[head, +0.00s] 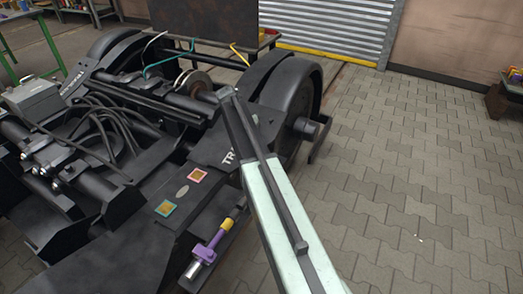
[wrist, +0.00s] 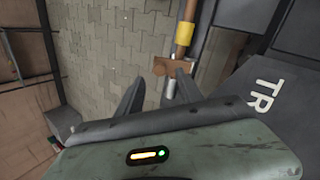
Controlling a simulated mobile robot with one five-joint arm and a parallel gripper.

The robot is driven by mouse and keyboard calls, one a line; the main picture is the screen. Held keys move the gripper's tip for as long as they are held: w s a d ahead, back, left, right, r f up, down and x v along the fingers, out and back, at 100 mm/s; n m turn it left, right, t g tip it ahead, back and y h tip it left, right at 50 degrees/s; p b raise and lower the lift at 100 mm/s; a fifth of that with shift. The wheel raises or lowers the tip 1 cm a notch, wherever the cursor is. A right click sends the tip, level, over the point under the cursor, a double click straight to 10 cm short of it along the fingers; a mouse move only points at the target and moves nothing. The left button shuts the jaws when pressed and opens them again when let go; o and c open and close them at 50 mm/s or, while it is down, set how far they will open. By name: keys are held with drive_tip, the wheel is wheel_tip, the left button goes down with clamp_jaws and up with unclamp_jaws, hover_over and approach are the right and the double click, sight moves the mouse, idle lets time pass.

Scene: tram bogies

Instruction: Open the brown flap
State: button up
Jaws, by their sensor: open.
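My gripper (wrist: 158,78) is open in the wrist view, its two dark fingers pointing up the picture. A small brown piece (wrist: 174,67) shows just beyond the fingertips, on a brown rod with a yellow band (wrist: 184,33). A short silver end shows below it. I cannot tell whether the fingers touch it. In the head view a large dark brown panel (head: 203,18) stands upright behind the bogie. I cannot tell which of these brown parts is the flap. My arm reaches up the middle of the head view, and its fingers cannot be made out there.
The black bogie (head: 120,245) fills the left of the head view, with a wheel (head: 300,95) beside my arm. A purple, yellow and silver tool (head: 208,245) lies on the frame. Paved floor (head: 420,180) is open at right. A roller shutter (head: 330,25) stands behind.

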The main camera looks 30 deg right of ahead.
drive_tip(key=p+v, duration=0.1)
drive_tip(key=v, duration=0.1)
drive_tip(key=shift+w+a+r, duration=0.1)
drive_tip(key=shift+w+r, duration=0.05)
drive_tip(key=shift+r, duration=0.15)
drive_tip(key=shift+s+a, duration=0.2)
drive_tip(key=shift+s, duration=0.05)
drive_tip(key=c, duration=0.7)
drive_tip(key=s+a+f+n+t+y, duration=0.1)
drive_tip(key=s+a+n, duration=0.1)
drive_tip(key=s+a, duration=0.3)
drive_tip(key=s+a+f+n+t+y, duration=0.1)
drive_tip(key=s+a+n+t, duration=0.1)
drive_tip(key=s+a, duration=0.3)
drive_tip(key=s+a+f+n+t+y, duration=0.1)
drive_tip(key=s+a+n, duration=0.1)
drive_tip(key=s+a, duration=0.4)
drive_tip(key=shift+a+f+t, duration=0.15)
drive_tip(key=shift+a+t, duration=0.15)
drive_tip(key=shift+t, duration=0.1)
clamp_jaws()
drive_tip(key=shift+a+y, duration=0.3)
drive_tip(key=shift+a, duration=0.15)
